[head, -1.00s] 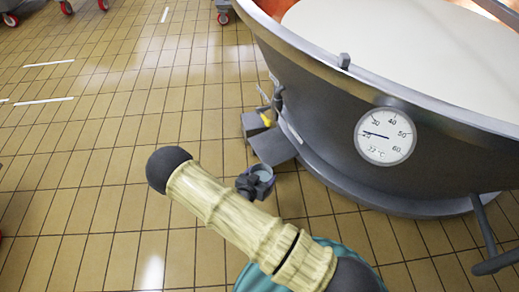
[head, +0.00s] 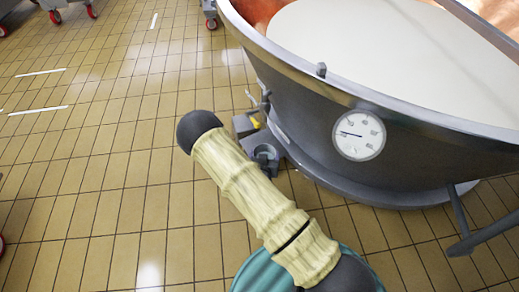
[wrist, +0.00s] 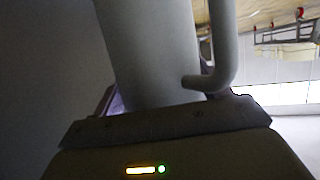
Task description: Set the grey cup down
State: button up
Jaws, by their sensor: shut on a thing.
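The grey cup (wrist: 150,50) fills the middle of the wrist view, with its curved handle (wrist: 224,45) on the right side. My gripper (wrist: 165,112) is shut on the cup's body near the bottom of that view. In the head view the cup (head: 266,152) is small, its open top facing up, beside the foot of the vat. It overlaps a grey block there, and I cannot tell whether it touches anything below. My arm hides most of the gripper in the head view.
A large vat (head: 300,112) with pale contents and a round dial (head: 359,135) stands at the right. A grey block with a yellow part (head: 256,123) is at its side. Tiled floor (head: 90,190) is open at the left. Red-wheeled carts stand at the far left.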

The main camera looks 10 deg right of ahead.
jog(key=d+r+y+p, duration=0.1)
jog(key=r, duration=0.1)
jog(key=w+d+r+n+y+p, duration=0.1)
jog(key=r+p, duration=0.1)
jog(key=r, duration=0.1)
jog(key=d+r+n+y+p, duration=0.1)
jog(key=d+r, duration=0.1)
jog(key=r, duration=0.1)
jog(key=shift+w+p, duration=0.15)
jog(key=shift+p, duration=0.15)
jog(key=shift+d+r+n+y, duration=0.2)
jog(key=shift+n+y, duration=0.1)
jog(key=shift+n, duration=0.1)
jog(key=shift+f, duration=0.1)
